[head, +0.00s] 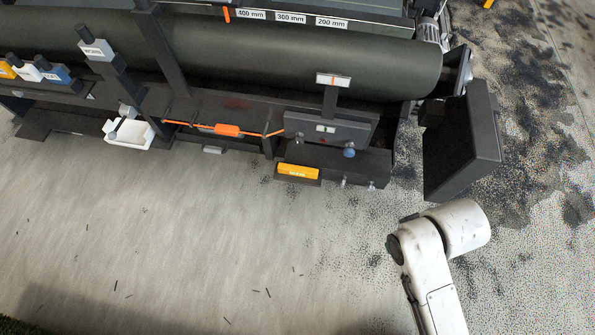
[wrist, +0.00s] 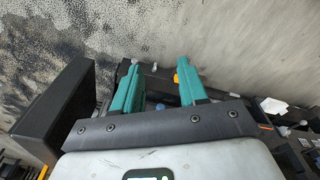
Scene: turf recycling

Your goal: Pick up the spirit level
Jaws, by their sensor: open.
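The spirit level looks to be the yellow bar (head: 298,171) with a small dark label. It lies on a small dark ledge at the front of the machine, right of centre in the head view. In the wrist view a small yellow part of it (wrist: 176,78) shows beside the right fingertip, and the finger hides the rest. My gripper (wrist: 158,75) has two teal fingers spread apart with nothing held between them. The fingers point toward the dark ledge. I cannot tell how far the yellow bar is from them. The head view shows only my white arm, not the gripper.
A long dark roller (head: 230,55) lies across the machine. A dark box-like panel (head: 462,142) stands at its right end. A blue knob (head: 349,152) and metal pegs sit near the yellow bar. A white tray (head: 129,134) is further left. The floor in front is open, with scattered dark bits.

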